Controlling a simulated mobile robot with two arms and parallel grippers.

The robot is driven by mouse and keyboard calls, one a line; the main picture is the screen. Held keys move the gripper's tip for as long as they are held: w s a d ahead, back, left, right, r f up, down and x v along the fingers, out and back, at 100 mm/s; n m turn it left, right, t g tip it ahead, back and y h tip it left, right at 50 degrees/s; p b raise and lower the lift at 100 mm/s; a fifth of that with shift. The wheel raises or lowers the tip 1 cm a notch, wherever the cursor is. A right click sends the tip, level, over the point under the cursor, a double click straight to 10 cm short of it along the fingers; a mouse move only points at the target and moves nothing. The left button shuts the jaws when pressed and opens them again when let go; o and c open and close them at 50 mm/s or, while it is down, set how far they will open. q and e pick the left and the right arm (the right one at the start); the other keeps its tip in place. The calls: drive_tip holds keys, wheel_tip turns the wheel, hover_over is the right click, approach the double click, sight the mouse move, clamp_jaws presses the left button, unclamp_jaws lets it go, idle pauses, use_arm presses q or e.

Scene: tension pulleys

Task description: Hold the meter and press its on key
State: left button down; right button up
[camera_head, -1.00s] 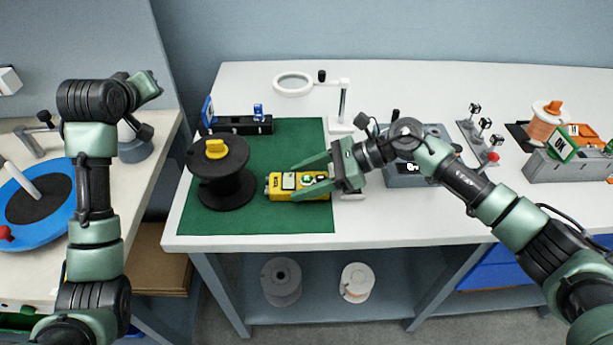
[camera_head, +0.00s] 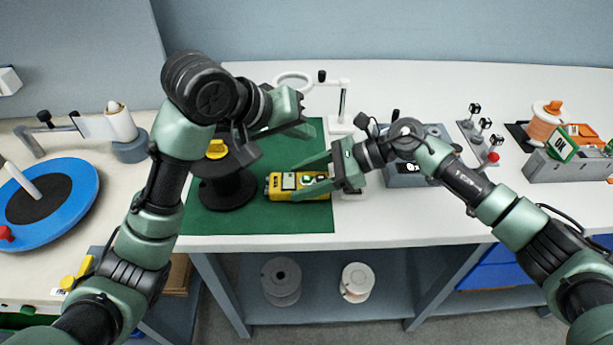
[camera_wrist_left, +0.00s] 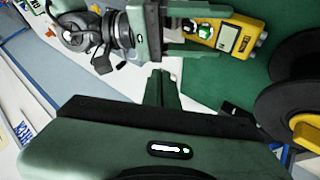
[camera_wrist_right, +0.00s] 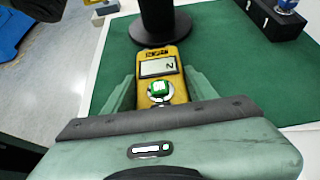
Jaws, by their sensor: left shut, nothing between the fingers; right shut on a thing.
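The yellow meter (camera_head: 284,191) lies on the green mat (camera_head: 300,222), with a grey display and a green-and-white key. My right gripper (camera_head: 312,178) is shut around the meter's sides, one finger along each side. The right wrist view shows the meter (camera_wrist_right: 159,68) between these fingers, its display and key (camera_wrist_right: 160,88) uncovered. My left gripper (camera_head: 308,128) is shut and empty, held above the mat and behind the meter. In the left wrist view its fingers (camera_wrist_left: 160,75) are together, apart from the meter (camera_wrist_left: 232,38), which shows at the upper right.
A black spool (camera_head: 228,188) with a yellow knob stands left of the meter, below my left arm. A magnifier ring (camera_head: 293,80) on a stand is behind. A grey box (camera_head: 405,175) sits right of my right gripper. The front table edge is clear.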

sight(303, 181)
idle(0.3)
use_arm(q)
drive_tip(key=shift+f, duration=4.4)
drive_tip(key=shift+f, duration=0.45)
drive_tip(key=shift+f, duration=0.45)
drive_tip(key=shift+r, duration=0.9)
drive_tip(key=shift+r, duration=2.5)
